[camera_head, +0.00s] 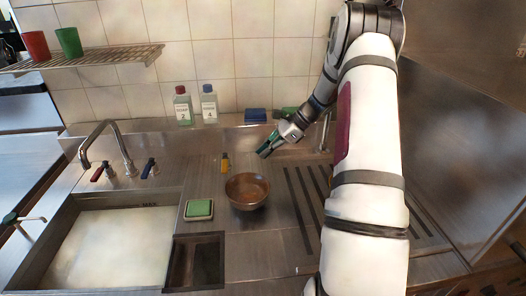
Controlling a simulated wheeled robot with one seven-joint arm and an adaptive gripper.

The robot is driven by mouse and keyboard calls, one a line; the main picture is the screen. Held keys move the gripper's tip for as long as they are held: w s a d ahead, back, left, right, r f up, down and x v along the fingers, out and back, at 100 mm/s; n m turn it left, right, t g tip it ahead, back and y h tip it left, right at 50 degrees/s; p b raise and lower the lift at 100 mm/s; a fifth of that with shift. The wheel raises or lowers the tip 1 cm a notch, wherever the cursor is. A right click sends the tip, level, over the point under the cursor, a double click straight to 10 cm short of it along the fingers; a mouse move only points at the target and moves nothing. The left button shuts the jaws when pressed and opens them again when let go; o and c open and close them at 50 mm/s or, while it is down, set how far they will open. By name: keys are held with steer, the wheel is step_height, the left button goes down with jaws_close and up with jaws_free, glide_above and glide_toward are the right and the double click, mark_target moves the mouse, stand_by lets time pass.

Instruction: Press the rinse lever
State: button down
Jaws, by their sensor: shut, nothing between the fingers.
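No label marks a rinse lever, so I cannot tell for sure which part it is. A red tap handle (97,173) and a blue tap handle (149,168) flank the curved faucet (118,150) at the sink's back edge. Another metal lever with a green part (20,219) shows at the far left. My gripper (264,153) is shut and empty, pointing down-left above the counter, to the right of the yellow-orange piece and apart from it.
A brown bowl (247,191) and a green sponge (199,208) sit on the counter in front. The sink (55,225) is at the left. Two bottles (183,106) (209,104) and a blue block (255,115) stand on the back ledge. Grooved drainboard lies right, partly behind my arm.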

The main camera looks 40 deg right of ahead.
mark_target(225, 164)
steer(key=b+x, duration=0.1)
steer(key=x, duration=0.6)
steer(key=shift+w+a+r, duration=0.1)
steer(key=shift+w+a, duration=0.55)
steer(key=shift+a, duration=0.35)
steer(key=shift+w+a, duration=0.45)
steer(key=shift+a, duration=0.15)
